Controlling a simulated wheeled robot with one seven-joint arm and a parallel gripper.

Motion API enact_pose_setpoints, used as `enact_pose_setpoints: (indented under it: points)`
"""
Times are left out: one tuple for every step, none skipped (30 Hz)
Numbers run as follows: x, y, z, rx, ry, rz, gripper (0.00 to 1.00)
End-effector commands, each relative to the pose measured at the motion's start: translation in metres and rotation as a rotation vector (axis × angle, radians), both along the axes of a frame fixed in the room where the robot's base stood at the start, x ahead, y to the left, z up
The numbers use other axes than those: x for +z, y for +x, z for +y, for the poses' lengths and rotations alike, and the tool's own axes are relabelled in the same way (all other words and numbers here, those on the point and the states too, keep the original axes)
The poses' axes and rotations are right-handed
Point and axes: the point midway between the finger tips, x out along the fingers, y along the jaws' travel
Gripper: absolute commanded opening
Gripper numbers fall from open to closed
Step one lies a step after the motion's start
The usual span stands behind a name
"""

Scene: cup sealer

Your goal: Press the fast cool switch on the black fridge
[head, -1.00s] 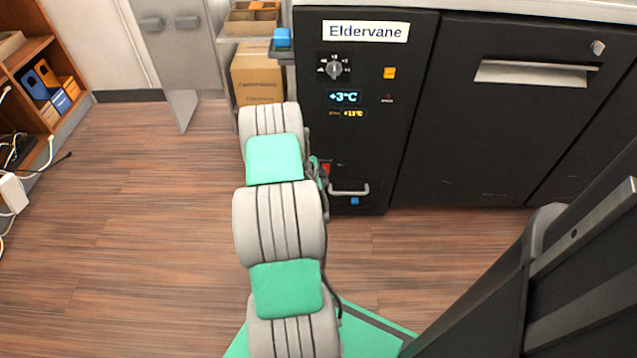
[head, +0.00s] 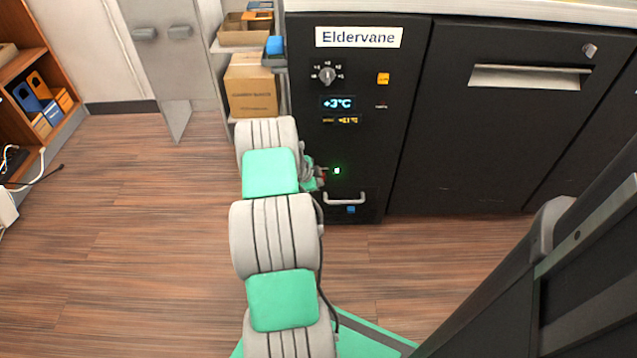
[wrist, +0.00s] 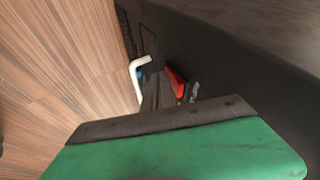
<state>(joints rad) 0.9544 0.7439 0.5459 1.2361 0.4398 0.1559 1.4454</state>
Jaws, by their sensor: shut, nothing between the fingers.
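The black fridge (head: 405,150) with the "Eldervane" label fills the middle of the head view. Its panel has a dial (head: 327,75), a small orange square (head: 383,78) and a display (head: 338,102) reading +3°C. A red switch (wrist: 175,84) shows on the black front in the wrist view, close beside my fingers. My gripper (head: 324,175) is shut and empty at the lower left of the fridge front. The head view hides its exact contact with the switch; I cannot tell whether they touch.
A metal handle (head: 345,198) is just below the light, with a blue piece (head: 351,209) under it. A shelf with a cardboard box (head: 251,88) stands left of the fridge. The wooden floor (head: 130,240) at left is clear.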

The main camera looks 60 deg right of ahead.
Motion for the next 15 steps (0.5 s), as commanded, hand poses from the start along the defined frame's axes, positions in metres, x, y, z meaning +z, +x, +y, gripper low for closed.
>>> enact_pose_setpoints:
  points:
    - [0.003,0.000,0.000,0.000,-0.001,0.000,0.00]
    - [0.004,0.000,0.000,0.000,-0.001,-0.001,0.00]
    - [0.006,0.000,-0.001,0.000,-0.001,0.000,0.00]
    - [0.008,0.000,0.000,0.000,-0.001,0.000,0.00]
    - [0.010,0.000,0.000,0.000,-0.001,0.000,0.00]
    - [0.011,0.000,0.000,0.000,-0.001,0.000,0.00]
    - [0.013,0.000,0.000,0.000,-0.001,0.000,0.00]
    - [0.014,0.000,0.000,0.000,-0.001,0.000,0.00]
    - [0.015,0.000,0.000,0.000,-0.001,0.000,0.00]
    - [0.016,0.000,0.000,0.000,-0.001,0.000,0.00]
    - [0.016,0.000,0.000,0.000,-0.001,0.000,0.00]
    - [0.016,0.000,0.000,0.000,-0.001,0.000,0.00]
    - [0.016,0.000,0.000,0.000,-0.001,0.000,0.00]
    - [0.016,0.000,0.000,0.000,-0.001,0.000,0.00]
    - [0.016,0.000,0.000,0.000,-0.001,0.000,0.00]
